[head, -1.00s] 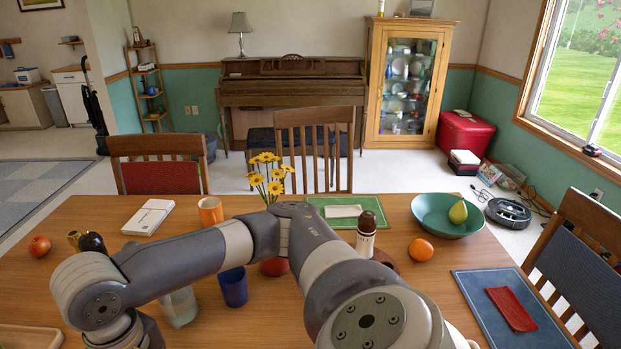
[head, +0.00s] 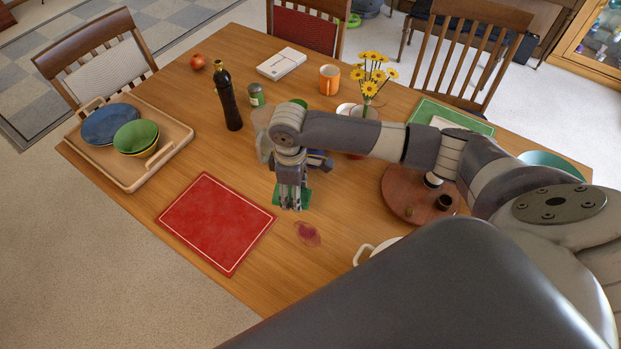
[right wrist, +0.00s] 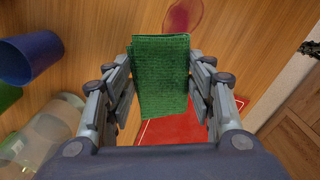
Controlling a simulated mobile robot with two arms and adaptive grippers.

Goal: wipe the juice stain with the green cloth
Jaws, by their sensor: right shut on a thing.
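The juice stain (head: 307,233) is a reddish patch on the wooden table, just right of the red placemat in the head view. It also shows at the top of the right wrist view (right wrist: 183,15). My right gripper (head: 291,205) points down over the table, a little up and left of the stain. It is shut on the green cloth (right wrist: 161,75), which hangs folded between its fingers in the right wrist view. In the head view the cloth (head: 305,198) is partly hidden behind the fingers. My left gripper is not in view.
A red placemat (head: 217,222) lies at the table's near edge. A tray (head: 130,175) with bowls and a dark bottle (head: 229,105) stand to the left. A blue cup (right wrist: 28,58) stands nearby.

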